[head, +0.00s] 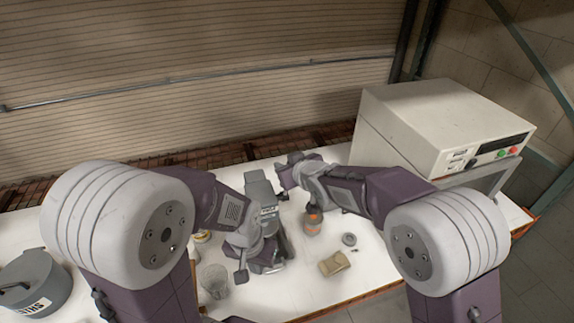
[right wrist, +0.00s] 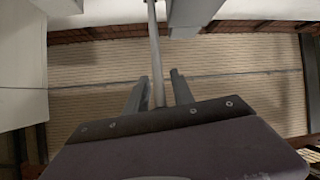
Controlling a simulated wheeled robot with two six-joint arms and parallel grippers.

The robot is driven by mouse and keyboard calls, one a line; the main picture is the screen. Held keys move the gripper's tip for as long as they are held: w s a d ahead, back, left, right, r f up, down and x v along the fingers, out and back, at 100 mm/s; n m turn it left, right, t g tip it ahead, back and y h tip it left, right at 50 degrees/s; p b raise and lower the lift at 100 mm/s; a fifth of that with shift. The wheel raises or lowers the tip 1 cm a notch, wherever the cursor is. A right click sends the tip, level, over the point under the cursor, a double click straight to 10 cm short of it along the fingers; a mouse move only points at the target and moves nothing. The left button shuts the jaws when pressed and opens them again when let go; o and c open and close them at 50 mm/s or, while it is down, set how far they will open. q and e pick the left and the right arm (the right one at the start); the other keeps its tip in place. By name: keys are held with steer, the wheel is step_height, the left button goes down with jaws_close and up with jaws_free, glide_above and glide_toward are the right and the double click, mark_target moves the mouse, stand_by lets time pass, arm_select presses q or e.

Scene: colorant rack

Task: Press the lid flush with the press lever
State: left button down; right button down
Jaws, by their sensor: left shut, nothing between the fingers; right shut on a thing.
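The grey press (head: 261,190) stands on the white table at the middle, partly hidden by my left arm. Its lever (right wrist: 154,50) shows in the right wrist view as a thin grey rod running between my right fingers. My right gripper (right wrist: 157,95) is shut on this rod; in the head view the gripper (head: 285,172) is at the upper right of the press. My left gripper (head: 241,276) is shut and empty, low at the front left of the press. I cannot make out the lid or what sits under the press.
An orange-labelled bottle (head: 313,220), a small grey round piece (head: 349,239) and a tan block (head: 334,263) lie right of the press. A clear jar (head: 214,281) is at its left. A grey pot (head: 38,284) stands far left, a white machine (head: 425,125) at the back right.

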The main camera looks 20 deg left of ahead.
steer(key=shift+s+d+f, duration=0.1)
steer(key=shift+f, duration=0.4)
steer(key=c, duration=1.5)
jaws_free()
steer(key=o, duration=0.3)
steer(key=shift+o, duration=0.2)
steer(key=shift+w+a, duration=0.2)
steer(key=shift+w, duration=0.1)
steer(key=shift+s+d+r+p, duration=0.35)
steer(key=shift+s+r+p, duration=0.05)
steer(key=shift+r, duration=0.3)
steer(key=shift+s+d+r+p, duration=0.3)
steer(key=shift+s+r+p, duration=0.05)
steer(key=shift+r, duration=0.3)
steer(key=s+d+r+p, duration=0.3)
steer(key=r, duration=0.2)
steer(key=shift+s+d, duration=0.15)
steer(key=shift+s, duration=0.25)
steer(key=shift+r, duration=0.15)
